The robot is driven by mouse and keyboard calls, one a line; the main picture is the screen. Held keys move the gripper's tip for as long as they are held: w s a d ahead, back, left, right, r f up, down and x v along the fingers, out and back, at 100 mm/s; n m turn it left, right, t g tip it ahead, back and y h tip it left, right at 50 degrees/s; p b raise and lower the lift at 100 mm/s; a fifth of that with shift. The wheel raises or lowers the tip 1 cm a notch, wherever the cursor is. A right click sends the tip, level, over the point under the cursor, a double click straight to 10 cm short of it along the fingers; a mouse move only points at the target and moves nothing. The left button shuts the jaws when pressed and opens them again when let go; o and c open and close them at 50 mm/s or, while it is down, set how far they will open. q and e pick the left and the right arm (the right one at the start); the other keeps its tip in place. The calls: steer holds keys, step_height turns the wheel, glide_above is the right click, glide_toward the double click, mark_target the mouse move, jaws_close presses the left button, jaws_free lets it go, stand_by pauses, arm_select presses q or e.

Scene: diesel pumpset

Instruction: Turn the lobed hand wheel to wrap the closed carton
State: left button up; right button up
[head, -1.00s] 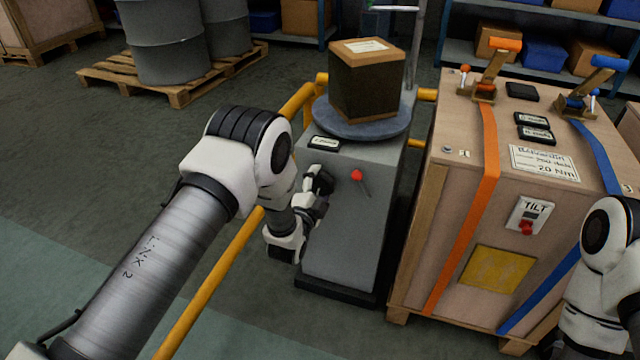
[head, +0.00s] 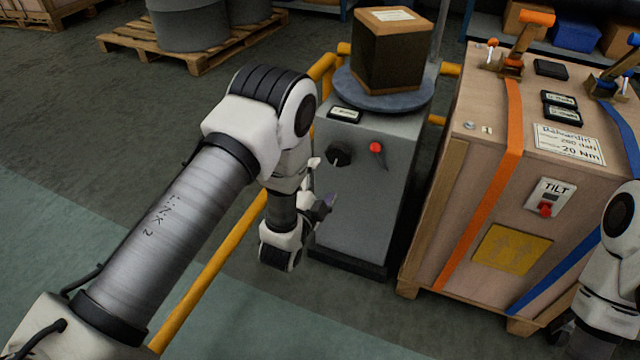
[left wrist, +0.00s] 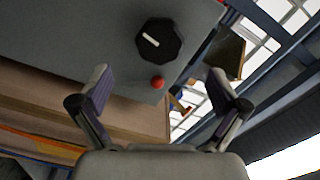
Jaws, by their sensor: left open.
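The black lobed hand wheel (head: 340,154) is on the front of a grey pedestal (head: 362,205), and its white pointer mark shows in the left wrist view (left wrist: 158,40). The brown closed carton (head: 392,50), with dark sides, stands on the round grey turntable (head: 384,97) on top. My left gripper (head: 322,183) is open and empty, in front of and below the wheel, apart from it. In the left wrist view its fingers (left wrist: 160,78) are spread wide, with the wheel beyond them. My right arm shows at the right edge; its gripper (head: 565,335) is mostly hidden.
A red-knobbed lever (head: 376,148) is right of the wheel. A yellow rail (head: 215,270) runs beside and behind the pedestal. A large wooden crate (head: 480,190) with orange and blue straps stands close on the right.

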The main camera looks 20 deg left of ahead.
arm_select(q)
steer(key=shift+s, duration=1.15)
